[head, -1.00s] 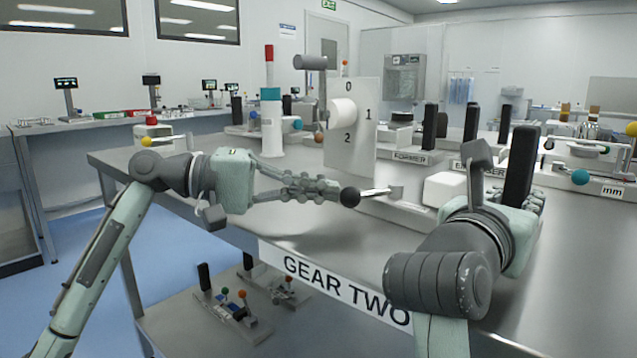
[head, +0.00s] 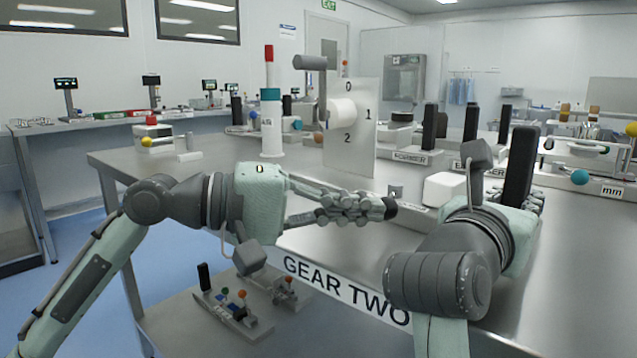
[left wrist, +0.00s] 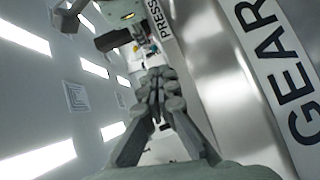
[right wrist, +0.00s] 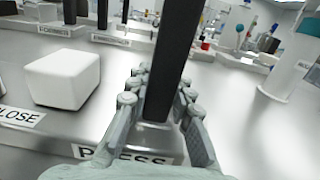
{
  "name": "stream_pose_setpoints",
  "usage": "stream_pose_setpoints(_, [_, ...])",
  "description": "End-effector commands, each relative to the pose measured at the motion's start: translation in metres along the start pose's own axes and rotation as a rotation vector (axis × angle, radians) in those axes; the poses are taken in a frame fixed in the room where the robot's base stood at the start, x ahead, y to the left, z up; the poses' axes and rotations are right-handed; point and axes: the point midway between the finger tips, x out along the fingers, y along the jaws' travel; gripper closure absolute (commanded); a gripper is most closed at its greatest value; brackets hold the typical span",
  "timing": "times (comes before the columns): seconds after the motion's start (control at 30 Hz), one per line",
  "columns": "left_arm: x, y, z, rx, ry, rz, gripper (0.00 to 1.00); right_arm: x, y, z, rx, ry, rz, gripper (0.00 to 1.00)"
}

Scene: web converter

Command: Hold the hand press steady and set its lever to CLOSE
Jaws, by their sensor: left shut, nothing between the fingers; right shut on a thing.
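The hand press has a white block (head: 444,188), a grey lever pivot (head: 396,191) and a black upright post (head: 519,165). My right gripper (right wrist: 160,100) is shut around the post near its foot. A CLOSE label (right wrist: 18,117) and a PRESS label (right wrist: 125,156) show in the right wrist view. My left gripper (head: 385,208) is shut with nothing between its fingers, in front of the pivot. The left fingers (left wrist: 157,85) also show closed in the left wrist view.
A white panel marked 0, 1, 2 (head: 362,125) and a white column with a red top (head: 271,125) stand behind. Other stations with black posts stand further back. The GEAR TWO plate (head: 345,292) marks the front edge. A lower shelf (head: 205,325) holds small levers.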

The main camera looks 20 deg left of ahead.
Motion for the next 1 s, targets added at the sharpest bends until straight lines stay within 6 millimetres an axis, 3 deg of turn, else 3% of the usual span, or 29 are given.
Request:
stream_pose_setpoints(0.03, [0.002,-0.001,0.003,0.000,-0.003,0.001,1.00,0.001,0.002,-0.011,-0.008,0.026,0.001,1.00])
stream_pose_setpoints(0.77, [0.004,0.000,0.005,-0.001,0.000,0.001,1.00,0.001,0.002,-0.011,-0.008,0.026,0.001,1.00])
stream_pose_setpoints(1.0, [-0.027,0.001,-0.001,0.001,0.003,-0.002,1.00,0.001,0.002,-0.011,-0.008,0.026,0.000,1.00])
